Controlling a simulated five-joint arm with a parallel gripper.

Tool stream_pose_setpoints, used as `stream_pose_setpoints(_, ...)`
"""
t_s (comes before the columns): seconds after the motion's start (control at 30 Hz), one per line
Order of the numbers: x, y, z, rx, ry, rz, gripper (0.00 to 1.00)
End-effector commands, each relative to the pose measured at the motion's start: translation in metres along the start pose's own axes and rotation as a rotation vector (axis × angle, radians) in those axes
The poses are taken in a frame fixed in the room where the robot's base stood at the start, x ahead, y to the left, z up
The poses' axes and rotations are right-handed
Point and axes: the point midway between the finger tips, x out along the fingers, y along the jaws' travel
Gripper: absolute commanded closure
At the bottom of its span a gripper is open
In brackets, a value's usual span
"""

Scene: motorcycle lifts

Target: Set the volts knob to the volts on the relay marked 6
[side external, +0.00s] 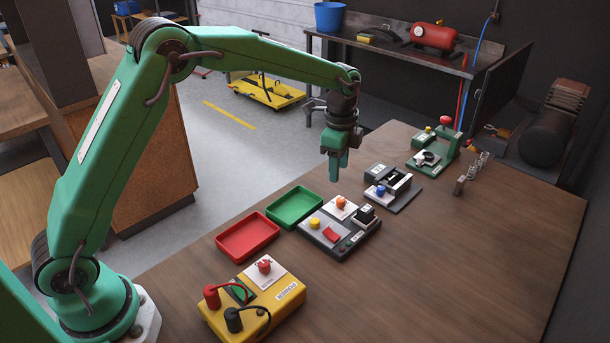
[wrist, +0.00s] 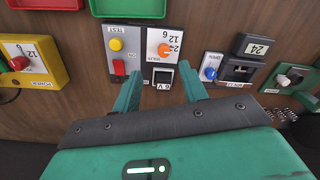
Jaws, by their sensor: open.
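The volts knob (side external: 341,202) is orange and sits on a white plate on the grey test panel (side external: 327,251). My gripper (side external: 338,172) hangs above the panel, pointing down. In the wrist view its open, empty fingers (wrist: 160,75) appear on either side of the relay label, apart from the knob.
The panel also has a yellow button (side external: 315,223) and a red rocker (side external: 331,235). Red (side external: 222,242) and green (side external: 274,207) trays lie to its left. A yellow power box (side external: 228,319) is in front. A blue-knob unit (side external: 380,190) and green press (side external: 445,150) stand behind. The right tabletop is bare.

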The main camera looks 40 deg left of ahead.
Motion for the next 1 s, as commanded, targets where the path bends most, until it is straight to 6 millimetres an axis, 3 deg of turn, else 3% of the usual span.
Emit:
stream_pose_setpoints(0.2,0.020,-0.007,-0.009,0.061,-0.010,0.020,0.57)
stream_pose_setpoints(0.67,0.032,-0.007,-0.009,0.066,-0.011,0.023,0.57)
stream_pose_setpoints(1.0,0.071,-0.006,-0.008,0.066,-0.012,0.025,0.57)
